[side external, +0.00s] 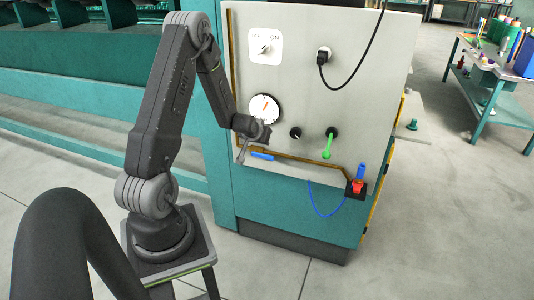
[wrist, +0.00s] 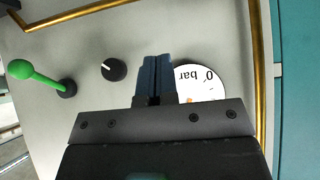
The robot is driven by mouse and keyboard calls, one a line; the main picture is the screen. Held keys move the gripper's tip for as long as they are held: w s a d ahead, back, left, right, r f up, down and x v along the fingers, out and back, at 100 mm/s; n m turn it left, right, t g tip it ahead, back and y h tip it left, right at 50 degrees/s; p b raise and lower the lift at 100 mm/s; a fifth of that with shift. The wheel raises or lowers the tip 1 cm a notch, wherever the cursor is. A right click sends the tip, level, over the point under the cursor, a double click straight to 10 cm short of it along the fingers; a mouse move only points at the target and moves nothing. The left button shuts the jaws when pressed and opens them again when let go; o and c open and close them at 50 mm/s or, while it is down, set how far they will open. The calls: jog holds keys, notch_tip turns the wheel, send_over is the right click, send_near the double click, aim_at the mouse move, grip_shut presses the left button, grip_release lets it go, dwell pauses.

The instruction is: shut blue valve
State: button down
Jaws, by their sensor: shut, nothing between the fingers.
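The panel (side external: 300,90) carries a dial gauge (side external: 264,108), a black knob (side external: 295,133), a green lever (side external: 328,146), a switch (side external: 265,48) and a plugged black cable (side external: 322,57). A red button (side external: 358,187) and an upright blue piece (side external: 361,171) sit at the lower right corner.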

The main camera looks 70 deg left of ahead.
send_over(262, 156)
jog(key=d, duration=0.3)
notch_tip(262, 156, down, 7)
jog(key=f, duration=0.2)
jog(key=w+f, duration=0.1)
jog(key=shift+a+f, duration=0.25)
jog(key=shift+f, duration=0.15)
